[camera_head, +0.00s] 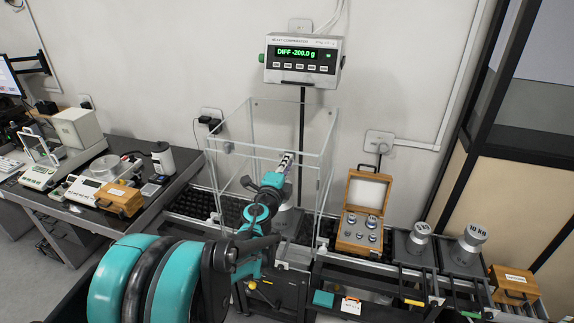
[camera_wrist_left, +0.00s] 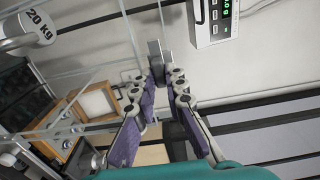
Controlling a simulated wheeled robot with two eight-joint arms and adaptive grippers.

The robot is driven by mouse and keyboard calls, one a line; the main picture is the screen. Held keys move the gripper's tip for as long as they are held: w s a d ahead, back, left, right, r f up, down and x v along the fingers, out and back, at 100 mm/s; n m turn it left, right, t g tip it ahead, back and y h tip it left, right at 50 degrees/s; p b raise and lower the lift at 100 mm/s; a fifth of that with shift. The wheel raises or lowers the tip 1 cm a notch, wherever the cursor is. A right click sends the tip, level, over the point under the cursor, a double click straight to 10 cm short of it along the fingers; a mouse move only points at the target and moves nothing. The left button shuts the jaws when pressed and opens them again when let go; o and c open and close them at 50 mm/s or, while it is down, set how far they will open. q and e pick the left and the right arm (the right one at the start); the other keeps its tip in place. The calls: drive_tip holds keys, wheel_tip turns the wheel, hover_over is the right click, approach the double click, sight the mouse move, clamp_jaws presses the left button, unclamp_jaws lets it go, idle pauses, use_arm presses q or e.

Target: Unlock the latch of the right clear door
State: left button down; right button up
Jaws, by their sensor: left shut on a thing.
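A clear-walled box (camera_head: 252,102) stands on the bench below the display, with its right clear door (camera_head: 318,168) on that side. My left gripper (camera_head: 286,161) reaches up at the middle of the box in the head view. In the left wrist view the fingers of the gripper (camera_wrist_left: 161,76), with purple sides, converge and are shut on a small grey upright piece (camera_wrist_left: 155,50). This may be the latch, but it is too small to tell. In the head view the fingers and the arm hide much of the box interior. My right gripper is out of view.
A display (camera_head: 302,60) reading DIFF -200.0 g hangs on the wall above. An open wooden weight case (camera_head: 384,176) and large silver weights, including the 20 kg one (camera_head: 421,230), stand to the right. Balances fill the left table (camera_head: 60,205).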

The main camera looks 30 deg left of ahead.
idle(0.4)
use_arm(q)
drive_tip(key=c, duration=1.6)
unclamp_jaws()
drive_tip(key=shift+o, duration=0.2)
drive_tip(key=v, duration=1.2)
drive_tip(key=shift+f, duration=0.1)
